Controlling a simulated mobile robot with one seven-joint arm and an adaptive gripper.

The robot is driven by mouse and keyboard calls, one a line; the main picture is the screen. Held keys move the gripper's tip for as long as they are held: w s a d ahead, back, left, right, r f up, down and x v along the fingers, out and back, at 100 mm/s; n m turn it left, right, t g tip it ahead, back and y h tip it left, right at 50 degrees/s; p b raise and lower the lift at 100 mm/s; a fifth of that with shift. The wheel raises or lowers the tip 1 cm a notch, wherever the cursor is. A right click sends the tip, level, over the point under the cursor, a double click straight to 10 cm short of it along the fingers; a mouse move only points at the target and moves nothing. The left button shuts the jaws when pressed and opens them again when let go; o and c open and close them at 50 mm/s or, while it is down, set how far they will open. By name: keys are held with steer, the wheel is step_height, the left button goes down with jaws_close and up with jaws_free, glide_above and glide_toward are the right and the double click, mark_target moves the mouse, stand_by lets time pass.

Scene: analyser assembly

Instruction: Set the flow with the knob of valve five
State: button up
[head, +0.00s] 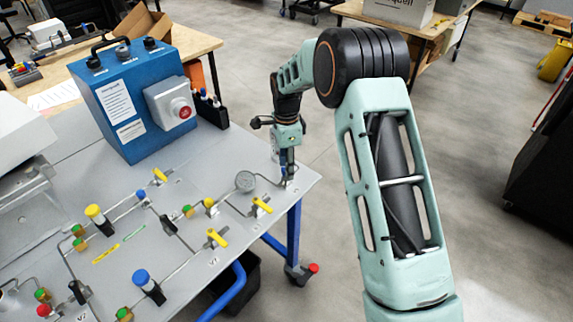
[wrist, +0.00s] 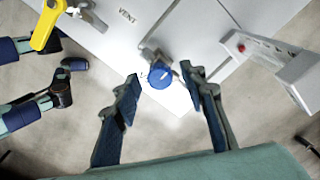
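A round blue knob (wrist: 161,77) sits on a small metal fitting near the panel's edge, in the middle of the wrist view. My gripper (wrist: 160,74) is open, with one fingertip to each side of the knob and gaps on both sides. I cannot tell whether the fingertips are level with the knob or above it. In the head view my gripper (head: 288,167) points down at the right corner of the bench, and it mostly hides the knob there. No label for valve five is readable on the knob; a "VENT" marking (wrist: 127,15) is printed nearby.
A yellow lever (wrist: 46,27) lies left of the knob. Open floor lies beyond the bench's right edge.

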jaws_close()
steer(key=shift+n, duration=0.3)
